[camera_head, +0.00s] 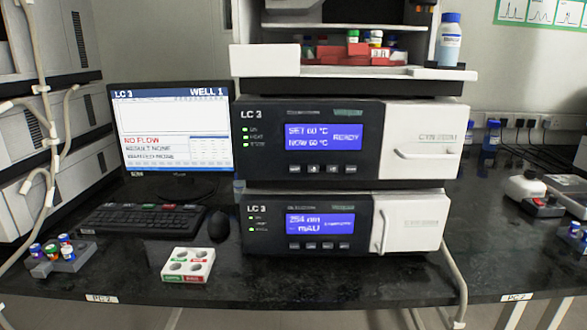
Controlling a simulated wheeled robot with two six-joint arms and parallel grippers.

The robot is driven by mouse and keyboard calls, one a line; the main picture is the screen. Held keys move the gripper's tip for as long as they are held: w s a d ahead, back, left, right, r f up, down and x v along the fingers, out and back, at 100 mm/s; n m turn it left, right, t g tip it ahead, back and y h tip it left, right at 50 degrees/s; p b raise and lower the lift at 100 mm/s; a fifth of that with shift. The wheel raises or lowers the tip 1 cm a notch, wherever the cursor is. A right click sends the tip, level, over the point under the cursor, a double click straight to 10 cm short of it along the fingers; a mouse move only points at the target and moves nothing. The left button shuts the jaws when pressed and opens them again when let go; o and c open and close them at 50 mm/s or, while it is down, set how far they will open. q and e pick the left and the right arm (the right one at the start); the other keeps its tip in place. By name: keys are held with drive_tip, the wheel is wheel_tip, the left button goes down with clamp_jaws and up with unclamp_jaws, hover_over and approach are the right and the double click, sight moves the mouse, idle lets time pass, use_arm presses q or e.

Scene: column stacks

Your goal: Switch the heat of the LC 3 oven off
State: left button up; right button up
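The LC 3 oven (345,143) is the upper dark-fronted module of the middle stack. Its blue display reads "SET 60 °C", "NOW 60 °C" and "READY". Green lamps (246,142) are lit at the left of its panel. A row of small buttons (313,169) sits below the display; their labels are too small to read. Its white door (428,140) with a horizontal handle is closed. Neither of my grippers shows in the head view.
Below is an LC 3 detector (310,225) showing "254 nm". A monitor (172,132) reading "LC 3", "WELL 1" and "NO FLOW", a keyboard (140,219), a mouse (219,225) and a white well block (188,264) stand left. The bench front (330,290) is clear.

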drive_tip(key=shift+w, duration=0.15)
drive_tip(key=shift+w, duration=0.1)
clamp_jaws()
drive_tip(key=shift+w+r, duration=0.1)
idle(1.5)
